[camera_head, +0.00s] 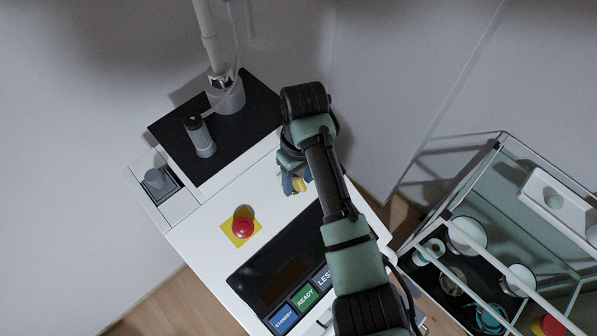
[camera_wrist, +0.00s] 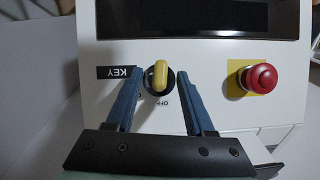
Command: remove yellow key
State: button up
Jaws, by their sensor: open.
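The yellow key (camera_wrist: 161,75) sits in a round dark key switch on the white console panel, beside an upside-down black KEY label (camera_wrist: 118,72). My gripper (camera_wrist: 154,78) is open in the wrist view, with one blue finger on each side of the key and visible gaps to both.
A red emergency button (camera_wrist: 260,79) on a yellow square stands right of the key switch in the wrist view. The console (camera_head: 215,215) carries a dark screen (camera_head: 270,262) and a grey post (camera_head: 226,92). A glass-shelved trolley (camera_head: 440,215) with several containers stands at right.

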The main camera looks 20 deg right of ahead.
aim_at(303, 185)
grip_shut()
jog(key=c, duration=0.6)
grip_release()
grip_shut()
jog(key=shift+s+d+r+p, duration=0.15)
jog(key=shift+s+r+p, duration=0.2)
jog(key=shift+r+p, duration=0.55)
jog(key=shift+s+d+r+p, duration=0.1)
jog(key=shift+s+r+p, duration=0.4)
jog(key=shift+p, duration=0.7)
jog(key=shift+w+r, duration=0.1)
jog(key=shift+w, duration=0.05)
notch_tip(303, 185, up, 3)
jog(key=p, duration=0.3)
jog(key=shift+r, duration=2.05)
